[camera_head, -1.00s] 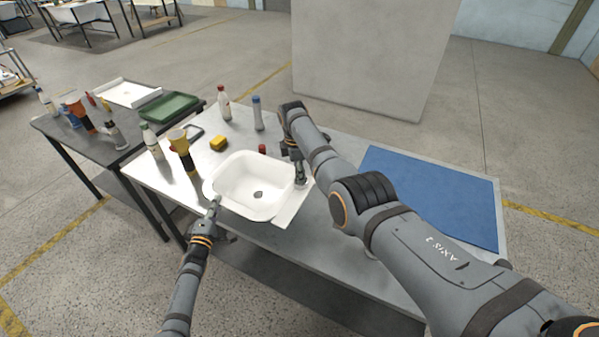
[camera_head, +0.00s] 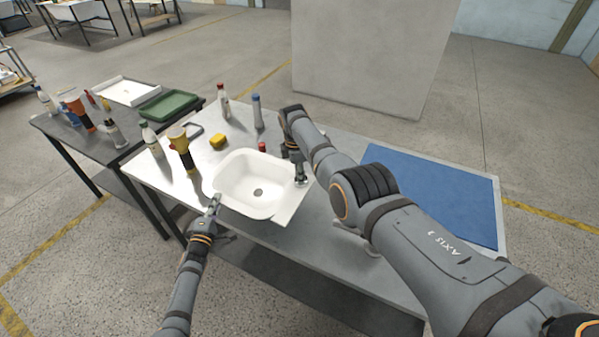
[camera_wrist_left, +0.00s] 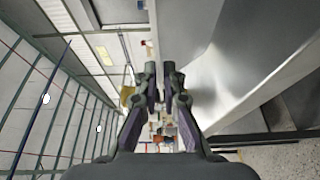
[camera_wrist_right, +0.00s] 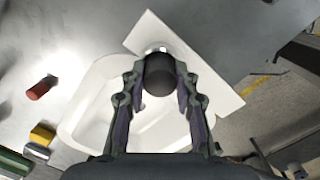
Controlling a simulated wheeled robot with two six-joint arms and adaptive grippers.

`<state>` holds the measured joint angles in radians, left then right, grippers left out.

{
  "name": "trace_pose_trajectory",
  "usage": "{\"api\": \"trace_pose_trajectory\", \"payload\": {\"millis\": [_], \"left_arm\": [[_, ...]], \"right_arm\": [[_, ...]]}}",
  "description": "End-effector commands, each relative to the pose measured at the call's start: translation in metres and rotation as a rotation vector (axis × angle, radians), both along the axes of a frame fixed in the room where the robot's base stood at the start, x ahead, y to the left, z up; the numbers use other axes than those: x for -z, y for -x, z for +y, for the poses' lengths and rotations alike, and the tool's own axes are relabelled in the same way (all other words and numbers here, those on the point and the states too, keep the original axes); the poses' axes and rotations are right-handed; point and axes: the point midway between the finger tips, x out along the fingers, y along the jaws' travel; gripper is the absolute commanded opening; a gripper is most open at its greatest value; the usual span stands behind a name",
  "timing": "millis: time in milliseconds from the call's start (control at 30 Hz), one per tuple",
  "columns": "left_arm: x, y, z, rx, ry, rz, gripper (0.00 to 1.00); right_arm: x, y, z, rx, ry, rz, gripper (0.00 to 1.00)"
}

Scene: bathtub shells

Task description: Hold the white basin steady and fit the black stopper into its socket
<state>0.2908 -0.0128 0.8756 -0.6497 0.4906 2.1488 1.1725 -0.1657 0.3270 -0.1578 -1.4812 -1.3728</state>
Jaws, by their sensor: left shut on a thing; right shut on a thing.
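The white basin (camera_head: 227,171) sits on the grey table, with a dark drain hole (camera_head: 258,192) in its bowl and a flat deck on its right. My left gripper (camera_head: 215,204) is shut at the basin's front left rim; the exact contact is hard to see. My right gripper (camera_head: 298,178) is over the deck. In the right wrist view it is shut on the black stopper (camera_wrist_right: 160,76), a dark cylinder between the fingers. A bright ring (camera_wrist_right: 157,49) on the deck shows just beyond the stopper, which covers part of it. Whether they touch cannot be told.
A blue mat (camera_head: 435,190) covers the table's right side. A dark side table (camera_head: 75,140) stands left.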

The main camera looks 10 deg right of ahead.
Motion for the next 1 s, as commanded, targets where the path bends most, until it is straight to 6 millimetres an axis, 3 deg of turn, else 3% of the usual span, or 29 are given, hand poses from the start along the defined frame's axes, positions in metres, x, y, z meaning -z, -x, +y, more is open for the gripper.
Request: {"api": "trace_pose_trajectory", "payload": {"millis": [600, 633, 700, 800, 1000], "left_arm": [[0.0056, 0.0017, 0.0017, -0.003, -0.004, 0.011, 0.0], [0.0057, 0.0018, 0.0017, -0.003, -0.004, 0.011, 0.0], [0.006, 0.0019, 0.0017, -0.003, -0.005, 0.012, 0.0], [0.0063, 0.0021, 0.0018, -0.003, -0.005, 0.012, 0.0], [0.0064, 0.0021, 0.0016, -0.003, -0.006, 0.013, 0.0]], "right_arm": [[0.0102, 0.0021, 0.0001, -0.001, -0.002, 0.004, 0.03], [0.0103, 0.0022, 0.0001, -0.001, -0.002, 0.004, 0.34], [0.0105, 0.0023, 0.0002, -0.001, -0.002, 0.004, 0.43], [0.0104, 0.0022, 0.0002, -0.001, -0.002, 0.004, 0.56], [0.0098, 0.0016, -0.0001, 0.0, -0.002, 0.002, 0.56]]}}
